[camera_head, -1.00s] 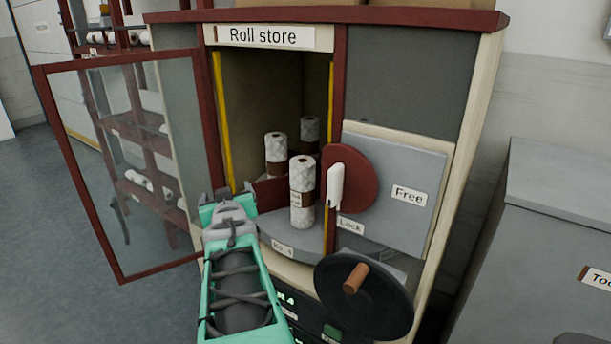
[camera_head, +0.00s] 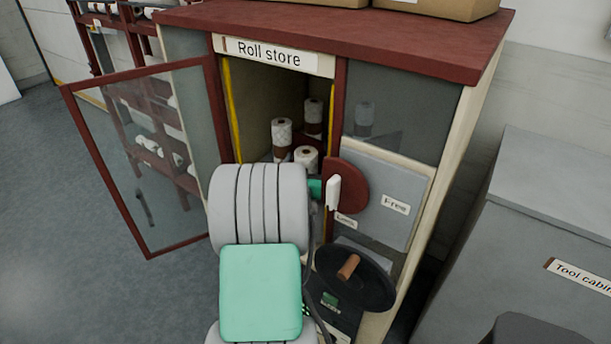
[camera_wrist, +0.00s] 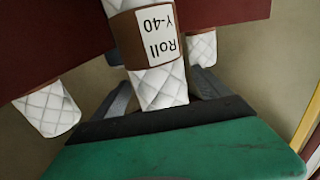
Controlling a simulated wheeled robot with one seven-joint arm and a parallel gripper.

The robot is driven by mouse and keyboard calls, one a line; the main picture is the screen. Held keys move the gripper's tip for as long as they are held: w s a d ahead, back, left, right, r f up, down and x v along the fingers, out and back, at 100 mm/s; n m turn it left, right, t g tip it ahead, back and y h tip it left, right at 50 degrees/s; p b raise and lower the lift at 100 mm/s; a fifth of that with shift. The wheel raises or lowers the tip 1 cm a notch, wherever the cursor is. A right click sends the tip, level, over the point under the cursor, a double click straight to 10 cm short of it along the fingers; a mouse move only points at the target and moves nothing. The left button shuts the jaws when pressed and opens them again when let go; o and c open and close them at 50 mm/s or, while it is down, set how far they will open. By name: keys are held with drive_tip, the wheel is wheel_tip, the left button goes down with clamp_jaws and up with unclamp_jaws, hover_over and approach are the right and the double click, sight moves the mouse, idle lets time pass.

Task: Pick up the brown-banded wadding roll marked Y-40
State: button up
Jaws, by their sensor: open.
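The brown-banded roll (camera_wrist: 150,50) stands close in front of my gripper (camera_wrist: 163,90) in the wrist view. Its white label reads "Roll Y-40", upside down in that view. The open fingers lie on either side of the roll's quilted white end, and I cannot tell whether they touch it. In the head view the top of the front roll (camera_head: 306,157) shows in the Roll store opening.
Two more rolls stand behind, at left (camera_head: 281,135) and right (camera_head: 313,115), near dark red dividers (camera_wrist: 232,10). The glass door (camera_head: 140,150) is swung open to the left. A red disc with white handle (camera_head: 333,192) and a black handwheel (camera_head: 355,278) flank the opening's right side.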

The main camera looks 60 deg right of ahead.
drive_tip(key=x, duration=0.3)
drive_tip(key=shift+r, duration=0.1)
clamp_jaws()
idle(0.8)
